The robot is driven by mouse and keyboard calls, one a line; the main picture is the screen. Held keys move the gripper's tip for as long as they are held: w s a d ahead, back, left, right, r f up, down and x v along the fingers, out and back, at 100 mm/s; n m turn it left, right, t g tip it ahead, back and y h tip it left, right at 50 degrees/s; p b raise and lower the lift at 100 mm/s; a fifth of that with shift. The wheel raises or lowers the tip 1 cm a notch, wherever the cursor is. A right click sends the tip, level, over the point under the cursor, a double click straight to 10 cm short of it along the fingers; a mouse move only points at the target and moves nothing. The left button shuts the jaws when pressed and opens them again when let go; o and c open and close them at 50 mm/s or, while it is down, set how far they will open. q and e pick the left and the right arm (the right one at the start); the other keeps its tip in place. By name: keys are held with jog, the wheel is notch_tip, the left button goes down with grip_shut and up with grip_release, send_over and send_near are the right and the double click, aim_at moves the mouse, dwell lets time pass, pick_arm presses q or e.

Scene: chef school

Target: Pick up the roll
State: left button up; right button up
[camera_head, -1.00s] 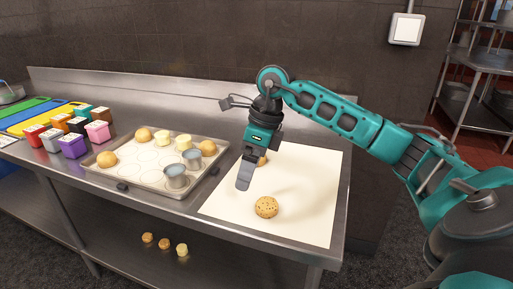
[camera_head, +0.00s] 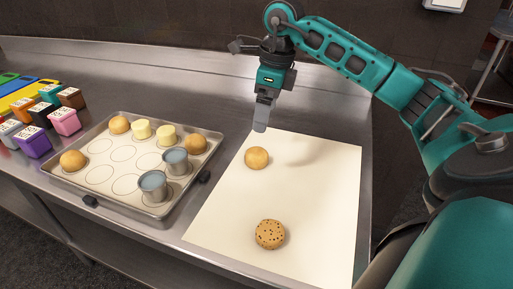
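A plain golden roll (camera_head: 257,158) lies on the white sheet (camera_head: 318,190), near its far left part. A round, dark-speckled roll or cookie (camera_head: 270,234) lies nearer the front of the same sheet. My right gripper (camera_head: 261,118) hangs pointing down just beyond the plain roll, by the sheet's far left corner. It is seen edge-on, so its finger gap is hidden. No roll shows in it. My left gripper is not in view.
A baking tray (camera_head: 97,198) to the left holds several rolls, two pale yellow pieces (camera_head: 141,129) and two metal cups (camera_head: 153,184). Small coloured boxes (camera_head: 65,121) stand at the far left. A wall runs behind the counter. The sheet's right side is clear.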

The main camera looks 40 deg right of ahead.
aim_at(258, 150)
jog(key=f, duration=0.4)
jog(key=w+a+f, duration=0.1)
jog(key=f, duration=0.7)
jog(key=shift+w+a+f, duration=0.15)
jog(key=shift+f, duration=0.2)
jog(key=c, duration=1.1)
jog(key=shift+r, duration=0.15)
